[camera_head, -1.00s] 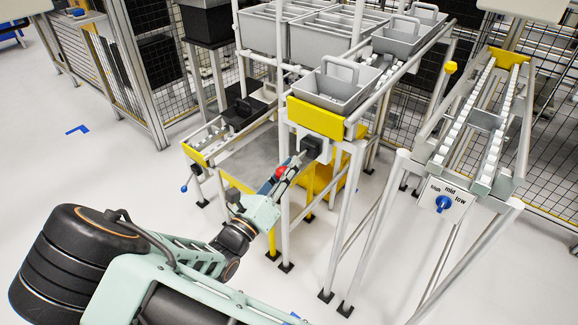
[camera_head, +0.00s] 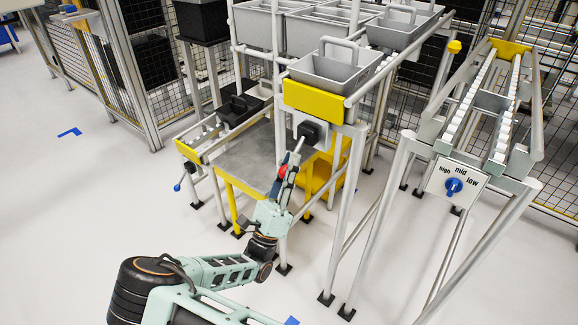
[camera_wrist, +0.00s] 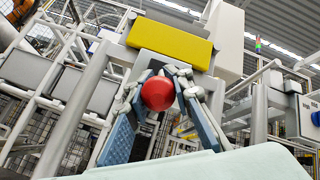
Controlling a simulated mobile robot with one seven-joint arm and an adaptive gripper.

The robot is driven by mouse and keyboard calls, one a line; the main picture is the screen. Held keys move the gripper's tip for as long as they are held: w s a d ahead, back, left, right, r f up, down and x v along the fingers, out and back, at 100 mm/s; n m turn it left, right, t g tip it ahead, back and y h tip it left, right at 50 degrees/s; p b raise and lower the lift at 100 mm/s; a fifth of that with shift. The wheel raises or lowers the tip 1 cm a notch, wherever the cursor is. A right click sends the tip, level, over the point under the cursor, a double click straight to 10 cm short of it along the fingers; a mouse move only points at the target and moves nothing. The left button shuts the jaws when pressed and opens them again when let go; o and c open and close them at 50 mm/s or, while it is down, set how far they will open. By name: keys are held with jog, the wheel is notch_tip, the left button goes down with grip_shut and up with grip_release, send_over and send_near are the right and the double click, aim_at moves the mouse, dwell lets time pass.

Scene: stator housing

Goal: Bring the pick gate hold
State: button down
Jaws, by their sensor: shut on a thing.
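A red ball knob (camera_head: 283,171) sits at the end of a short lever (camera_head: 298,149), which slants down and left from a black pivot block (camera_head: 312,132) on the rack's front post. A yellow gate plate (camera_head: 317,102) is above the pivot, in front of a grey bin. My gripper (camera_head: 286,178) is shut on the red knob. In the wrist view the red knob (camera_wrist: 158,93) lies between the two blue-grey fingers of my gripper (camera_wrist: 160,104), with the yellow plate (camera_wrist: 170,42) behind and above. The knob hides the lever there.
A grey handled bin (camera_head: 335,72) stands behind the yellow plate. A lower roller lane (camera_head: 195,145) with a blue-knobbed lever (camera_head: 178,186) is at left. A blue high-mid-low dial (camera_head: 454,186) is on the right rack. Open floor lies at left.

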dwell(0.4)
jog(key=c, duration=1.7)
grip_release()
jog(key=v, duration=1.2)
jog(key=shift+d+f, duration=0.1)
